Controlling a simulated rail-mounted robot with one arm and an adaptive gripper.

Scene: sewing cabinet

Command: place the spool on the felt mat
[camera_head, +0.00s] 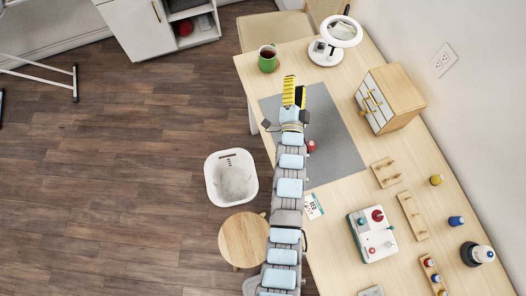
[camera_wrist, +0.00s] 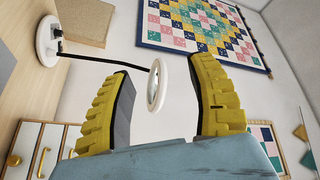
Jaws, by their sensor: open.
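The grey felt mat (camera_head: 338,125) lies flat on the wooden table. A small red object (camera_head: 311,145), possibly the spool, sits on the mat just right of my arm, which may hide part of it. My gripper (camera_head: 294,93) is over the mat's upper left part in the head view, away from the red object. Its yellow fingers are apart with nothing between them.
A green mug (camera_head: 267,59) and a white magnifier lamp (camera_head: 341,31) stand beyond the mat. A small drawer cabinet (camera_head: 390,98) stands right of it. Yellow (camera_head: 437,180) and blue (camera_head: 456,221) spools, peg racks (camera_head: 412,215) and a white machine (camera_head: 372,234) occupy the near right table.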

